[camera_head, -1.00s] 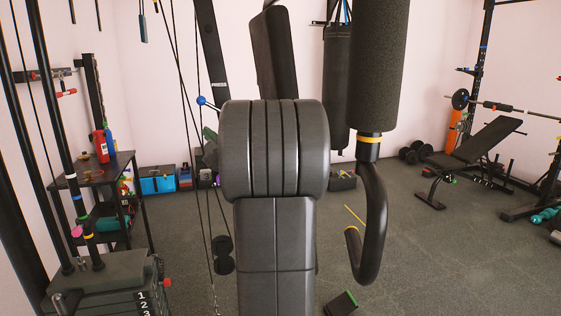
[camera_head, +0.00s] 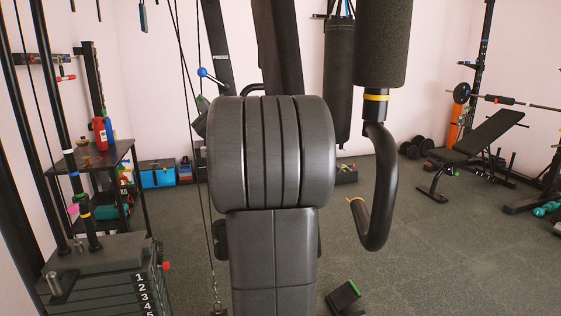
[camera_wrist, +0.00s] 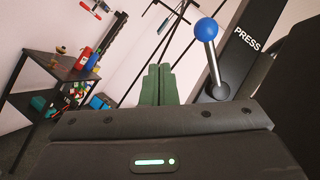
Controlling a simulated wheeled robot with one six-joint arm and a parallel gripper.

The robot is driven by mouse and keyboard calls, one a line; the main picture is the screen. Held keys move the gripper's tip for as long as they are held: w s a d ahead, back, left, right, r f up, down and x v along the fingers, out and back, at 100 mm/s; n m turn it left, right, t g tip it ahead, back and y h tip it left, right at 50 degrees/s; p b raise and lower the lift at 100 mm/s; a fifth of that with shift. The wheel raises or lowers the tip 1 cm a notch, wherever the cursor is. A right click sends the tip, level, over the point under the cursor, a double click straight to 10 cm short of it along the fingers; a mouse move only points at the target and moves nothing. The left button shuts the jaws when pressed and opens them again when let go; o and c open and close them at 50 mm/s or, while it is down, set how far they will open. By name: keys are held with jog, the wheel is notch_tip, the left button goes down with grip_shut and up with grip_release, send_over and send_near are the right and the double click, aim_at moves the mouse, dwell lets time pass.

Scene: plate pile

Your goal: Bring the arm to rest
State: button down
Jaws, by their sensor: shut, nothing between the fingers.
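My gripper (camera_wrist: 158,82) shows in the wrist view as two dark green fingers lying side by side, shut with nothing between them. Its dark body with a green light fills the bottom of that view. The fingers point toward the pale wall and touch nothing that I can see. A blue-knobbed lever (camera_wrist: 208,30) stands to their right in the picture, beside a dark upright marked PRESS (camera_wrist: 245,45).
A numbered weight stack (camera_head: 110,285) with guide rods stands at the near left. A dark side table (camera_head: 95,155) holds bottles behind it. A black foam roller (camera_head: 383,40) with a bent handle (camera_head: 383,190) hangs at right. A bench (camera_head: 480,140) stands far right; open floor (camera_head: 450,260) lies before it.

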jog(key=shift+s+a+f+m+b, duration=0.15)
jog(key=shift+s+m+b, duration=0.15)
jog(key=shift+b, duration=0.95)
jog(key=s+d+f+b, duration=0.1)
jog(key=s+f+b, duration=0.3)
jog(key=s, duration=0.5)
jog(key=w+r+p, duration=0.4)
jog(key=w+p, duration=0.3)
jog(key=w, duration=0.2)
jog(key=shift+w+a+r+p, duration=0.3)
jog(key=shift+a+r, duration=0.05)
jog(key=shift+r, duration=0.05)
jog(key=shift+w+d+f+n+p, duration=0.1)
jog(key=shift+n+p, duration=0.3)
jog(key=shift+p, duration=0.45)
jog(key=p, duration=0.3)
jog(key=shift+w+d+f+n, duration=0.1)
jog(key=shift+w+d+n, duration=0.05)
jog(key=shift+d+n, duration=0.2)
